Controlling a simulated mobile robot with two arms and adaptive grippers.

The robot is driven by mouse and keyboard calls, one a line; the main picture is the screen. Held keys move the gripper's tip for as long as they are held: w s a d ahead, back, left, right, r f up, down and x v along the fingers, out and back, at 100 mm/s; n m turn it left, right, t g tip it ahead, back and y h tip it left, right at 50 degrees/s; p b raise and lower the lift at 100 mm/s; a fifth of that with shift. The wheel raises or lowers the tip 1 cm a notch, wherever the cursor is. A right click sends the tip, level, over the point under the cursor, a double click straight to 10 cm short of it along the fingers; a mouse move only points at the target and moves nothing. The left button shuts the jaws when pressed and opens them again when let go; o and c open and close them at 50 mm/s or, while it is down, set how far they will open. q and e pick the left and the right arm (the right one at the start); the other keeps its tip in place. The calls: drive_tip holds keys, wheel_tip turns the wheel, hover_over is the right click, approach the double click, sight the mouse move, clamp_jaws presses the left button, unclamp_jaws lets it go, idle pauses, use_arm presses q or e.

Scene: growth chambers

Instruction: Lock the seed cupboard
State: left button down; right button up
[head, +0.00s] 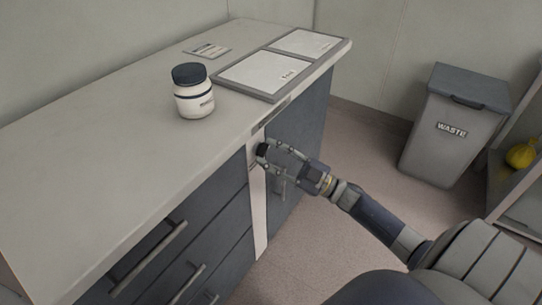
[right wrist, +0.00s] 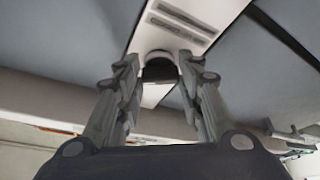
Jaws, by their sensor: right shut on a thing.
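My right gripper (head: 263,151) is at the top of this strip. In the right wrist view its fingers (right wrist: 162,70) are closed around a dark round knob (right wrist: 160,73) with a pale collar. The door looks closed. The fingers hide most of the knob in the head view. My left gripper is not in view.
On the counter (head: 110,130) stand a white jar (head: 195,103) with a dark lid, a small card (head: 207,50) and a grey-framed panel (head: 232,92). Drawers with bar handles (head: 150,255) are left of the strip. A grey waste bin (head: 452,130) stands at the right. The floor between is clear.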

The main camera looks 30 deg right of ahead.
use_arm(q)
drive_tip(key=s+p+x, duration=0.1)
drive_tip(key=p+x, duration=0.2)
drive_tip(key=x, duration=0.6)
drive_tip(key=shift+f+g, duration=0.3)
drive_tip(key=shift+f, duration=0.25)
use_arm(e)
drive_tip(key=shift+d+r+n+g+y, duration=0.15)
drive_tip(key=shift+n+g, duration=0.7)
drive_tip(key=shift+n, duration=1.45)
drive_tip(key=shift+r+n+g+y, duration=0.15)
drive_tip(key=shift+n+g, duration=0.75)
drive_tip(key=shift+n, duration=1.4)
drive_tip(key=shift+d+r+n+g, duration=0.15)
drive_tip(key=shift+n+g, duration=0.7)
drive_tip(key=shift+n, duration=1.45)
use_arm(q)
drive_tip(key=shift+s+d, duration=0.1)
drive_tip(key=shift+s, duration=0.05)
use_arm(e)
drive_tip(key=o, duration=1.1)
drive_tip(key=shift+w, duration=0.1)
drive_tip(key=shift+c, duration=0.2)
drive_tip(key=shift+r, duration=0.1)
